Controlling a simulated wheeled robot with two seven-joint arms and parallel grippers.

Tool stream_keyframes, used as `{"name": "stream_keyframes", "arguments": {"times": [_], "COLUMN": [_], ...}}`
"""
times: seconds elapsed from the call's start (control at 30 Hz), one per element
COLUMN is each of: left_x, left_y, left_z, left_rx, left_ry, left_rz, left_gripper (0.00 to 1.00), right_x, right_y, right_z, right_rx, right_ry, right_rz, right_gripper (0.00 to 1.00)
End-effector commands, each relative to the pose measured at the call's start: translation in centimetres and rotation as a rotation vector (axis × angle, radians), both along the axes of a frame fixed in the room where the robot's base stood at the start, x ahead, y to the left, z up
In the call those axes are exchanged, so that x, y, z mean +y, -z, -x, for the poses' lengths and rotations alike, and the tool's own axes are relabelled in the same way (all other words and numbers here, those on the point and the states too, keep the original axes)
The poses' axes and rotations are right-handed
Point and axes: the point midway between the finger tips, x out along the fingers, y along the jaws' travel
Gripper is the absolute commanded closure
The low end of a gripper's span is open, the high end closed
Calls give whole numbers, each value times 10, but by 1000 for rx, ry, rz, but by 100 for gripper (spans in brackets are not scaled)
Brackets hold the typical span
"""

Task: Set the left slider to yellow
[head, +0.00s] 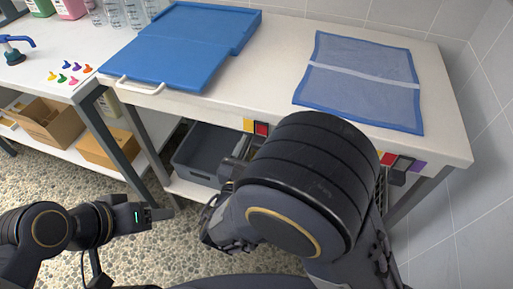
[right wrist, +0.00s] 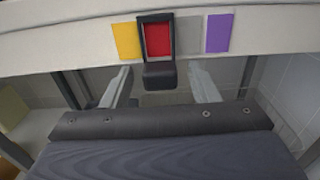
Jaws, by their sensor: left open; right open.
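The left slider's colour strip sits on the front edge of the table; its yellow field (head: 248,125) and red field (head: 262,128) show in the head view, the rest hidden by my right arm. In the right wrist view the strip runs yellow (right wrist: 126,41), red (right wrist: 158,40), grey (right wrist: 188,30), purple (right wrist: 218,33). The black slider frame with its tab (right wrist: 160,76) surrounds the red field. My right gripper (right wrist: 160,88) is open, one finger on each side below the tab, with gaps. My left gripper (head: 160,211) is open and empty at the lower left.
The right slider's black tab (head: 399,176) is on the same edge, between red and purple. A blue board (head: 190,45) and a blue-edged mesh towel (head: 365,85) lie on the table. A grey bin (head: 197,150) is below. A side bench (head: 50,60) stands left.

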Motion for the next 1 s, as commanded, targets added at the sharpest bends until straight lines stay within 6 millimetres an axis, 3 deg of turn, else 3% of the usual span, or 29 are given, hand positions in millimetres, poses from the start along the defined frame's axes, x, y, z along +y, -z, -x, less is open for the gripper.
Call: {"name": "stream_keyframes", "arguments": {"times": [0.13,0.57,0.67,1.0], "left_x": [0,0,0,0], "left_y": [0,0,0,-8], "left_z": [0,0,0,0], "left_rx": [0,0,0,0], "left_ry": [0,0,0,0], "left_rz": [0,0,0,0], "left_gripper": [44,44,44,44], "right_x": [0,0,1,35], "right_y": [0,0,0,0], "right_z": [0,0,0,-11], "right_rx": [0,0,0,0], "right_ry": [0,0,0,-1], "right_rz": [0,0,0,0], "right_gripper": [45,100,100,100]}}
